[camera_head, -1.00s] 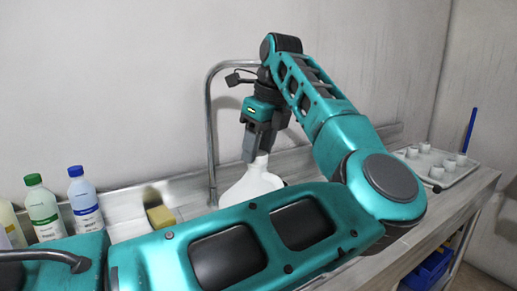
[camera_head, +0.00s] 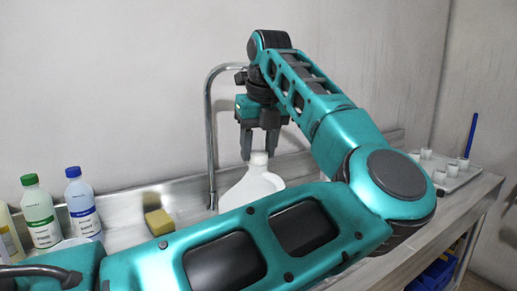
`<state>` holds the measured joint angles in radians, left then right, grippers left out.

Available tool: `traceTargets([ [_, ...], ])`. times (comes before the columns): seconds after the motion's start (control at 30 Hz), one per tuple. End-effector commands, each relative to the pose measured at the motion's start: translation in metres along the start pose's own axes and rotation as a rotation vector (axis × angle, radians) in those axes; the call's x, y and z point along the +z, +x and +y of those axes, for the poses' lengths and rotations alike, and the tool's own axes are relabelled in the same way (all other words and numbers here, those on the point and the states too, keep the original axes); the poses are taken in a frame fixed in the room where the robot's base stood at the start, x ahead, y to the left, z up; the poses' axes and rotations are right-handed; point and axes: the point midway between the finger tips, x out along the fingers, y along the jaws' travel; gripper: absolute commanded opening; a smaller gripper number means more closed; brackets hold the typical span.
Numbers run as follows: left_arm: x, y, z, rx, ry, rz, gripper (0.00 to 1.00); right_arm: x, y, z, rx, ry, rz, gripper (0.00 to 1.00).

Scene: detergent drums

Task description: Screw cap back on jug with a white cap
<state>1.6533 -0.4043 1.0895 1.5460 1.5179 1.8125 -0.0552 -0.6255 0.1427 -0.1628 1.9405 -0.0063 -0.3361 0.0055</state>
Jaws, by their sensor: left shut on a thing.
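The white jug (camera_head: 250,188) stands upright on the counter beside the metal tap, its lower part hidden behind my left arm. Its white cap (camera_head: 259,159) sits at the top of the neck. I cannot tell how tightly it is seated. My left gripper (camera_head: 259,155) points down from above, with one finger on each side of the cap, shut on it. My right gripper is not in view.
A curved metal tap (camera_head: 210,130) rises just left of the jug. A green-capped bottle (camera_head: 40,212), a blue-capped bottle (camera_head: 83,203) and a yellow sponge (camera_head: 159,222) are at left. A tray (camera_head: 455,172) with small white cups is at right.

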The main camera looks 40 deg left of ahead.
Motion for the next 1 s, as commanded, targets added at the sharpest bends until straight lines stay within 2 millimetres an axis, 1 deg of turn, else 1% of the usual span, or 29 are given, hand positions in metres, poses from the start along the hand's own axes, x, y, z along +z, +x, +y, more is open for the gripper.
traceTargets([
  [0.03,-0.002,0.003,0.0,0.004,0.0,0.011,0.12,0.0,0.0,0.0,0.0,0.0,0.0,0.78],
  [0.17,-0.002,0.004,0.0,0.003,0.001,0.012,0.12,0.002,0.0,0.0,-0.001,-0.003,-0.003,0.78],
  [0.27,-0.002,0.005,0.0,-0.007,0.033,0.012,0.12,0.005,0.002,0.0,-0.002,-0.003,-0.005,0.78],
  [0.63,-0.003,0.006,0.001,-0.104,0.369,0.013,0.12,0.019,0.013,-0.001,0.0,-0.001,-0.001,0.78],
  [0.67,-0.002,0.004,0.001,-0.1,0.363,0.013,0.48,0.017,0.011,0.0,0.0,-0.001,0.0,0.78],
  [0.93,-0.001,0.002,0.001,-0.099,0.358,0.007,0.74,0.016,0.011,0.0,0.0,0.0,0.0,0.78],
  [1.0,-0.001,0.001,0.001,-0.099,0.358,0.006,0.75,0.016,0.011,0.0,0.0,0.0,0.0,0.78],
])
